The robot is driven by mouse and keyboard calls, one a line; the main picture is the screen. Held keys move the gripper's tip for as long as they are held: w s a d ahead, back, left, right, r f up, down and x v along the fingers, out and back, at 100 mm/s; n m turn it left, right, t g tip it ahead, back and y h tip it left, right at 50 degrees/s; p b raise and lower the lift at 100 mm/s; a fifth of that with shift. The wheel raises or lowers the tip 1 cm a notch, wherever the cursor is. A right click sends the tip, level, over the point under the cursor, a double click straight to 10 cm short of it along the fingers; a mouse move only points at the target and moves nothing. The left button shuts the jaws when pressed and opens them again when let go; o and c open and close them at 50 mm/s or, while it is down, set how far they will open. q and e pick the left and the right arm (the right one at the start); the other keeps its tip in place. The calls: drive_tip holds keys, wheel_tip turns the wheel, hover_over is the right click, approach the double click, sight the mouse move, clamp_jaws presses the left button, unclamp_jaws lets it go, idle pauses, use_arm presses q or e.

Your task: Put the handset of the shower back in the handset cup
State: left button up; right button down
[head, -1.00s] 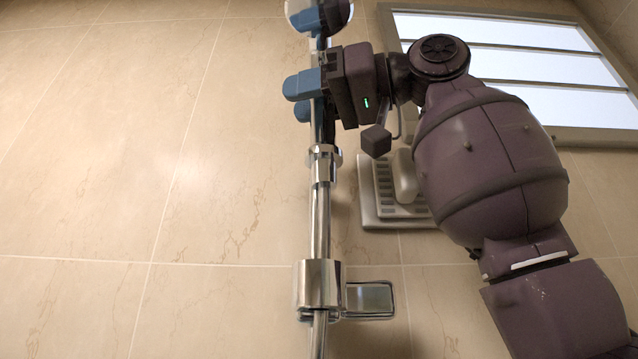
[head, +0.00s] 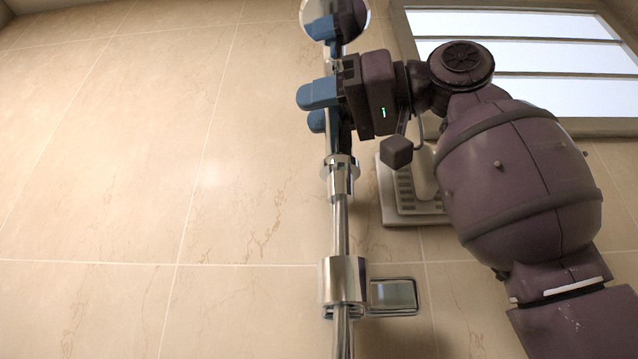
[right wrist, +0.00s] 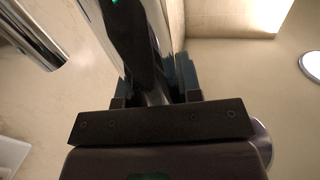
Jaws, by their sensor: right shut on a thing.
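The shower handset is chrome and dark, its round mirror-like head (head: 352,14) at the top edge of the head view. My right gripper (head: 322,108), with blue fingertips, is shut on its handle. The handset hangs roughly upright, its chrome lower end (head: 341,174) above the chrome handset cup (head: 342,279) in the picture. A chrome tube, hose or rail, shows between them; I cannot tell which. In the right wrist view the handle (right wrist: 128,35) runs between the fingers. The contact is partly hidden. My left gripper is not in view.
A chrome wall bracket (head: 393,296) sits beside the cup. A pale ribbed fixture (head: 403,195) is on the tiled wall behind my right arm. A window (head: 520,55) is at upper right. The wall at left is bare. A chrome bar (right wrist: 30,38) shows in the right wrist view.

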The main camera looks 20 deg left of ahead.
use_arm(q)
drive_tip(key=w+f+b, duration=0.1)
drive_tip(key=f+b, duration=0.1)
drive_tip(key=b, duration=0.1)
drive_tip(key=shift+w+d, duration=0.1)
use_arm(e)
wheel_tip(320, 180, down, 5)
drive_tip(key=shift+f, duration=0.1)
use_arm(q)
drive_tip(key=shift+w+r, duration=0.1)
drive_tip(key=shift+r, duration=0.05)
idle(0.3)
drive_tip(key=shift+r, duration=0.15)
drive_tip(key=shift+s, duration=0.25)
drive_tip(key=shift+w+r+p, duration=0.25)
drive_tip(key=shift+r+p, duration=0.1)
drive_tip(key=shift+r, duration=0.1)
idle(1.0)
